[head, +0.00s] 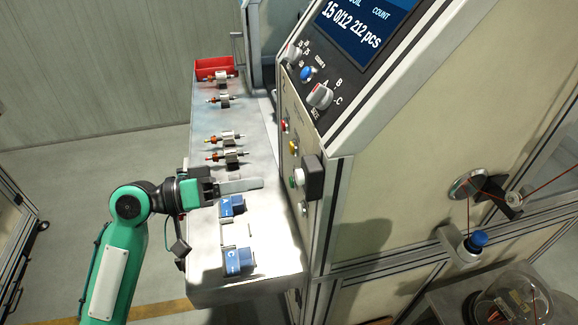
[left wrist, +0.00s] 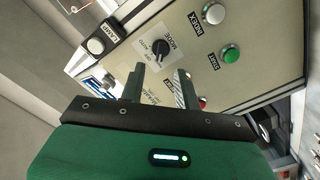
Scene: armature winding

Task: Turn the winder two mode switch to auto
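The mode switch (left wrist: 160,45) is a black knob on a pale square plate marked MODE, with an AUTO label beside it, in the left wrist view. Which mark the knob points to is too small to tell. My left gripper (left wrist: 158,80) has its two dark fingers apart with nothing between them, and the knob lies beyond the fingertips, apart from them. In the head view my left gripper (head: 240,185) is over the metal bench, pointing right toward the winder's side panel. I cannot make out the mode switch in the head view. My right gripper is not in view.
A green start button (left wrist: 230,54) and a white index button (left wrist: 214,14) sit near the switch. The bench (head: 205,265) carries several armatures (head: 227,139), a red bin (head: 214,66) and blue blocks marked A (head: 231,206) and C (head: 240,260). A black-and-white box (head: 312,177) juts from the winder.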

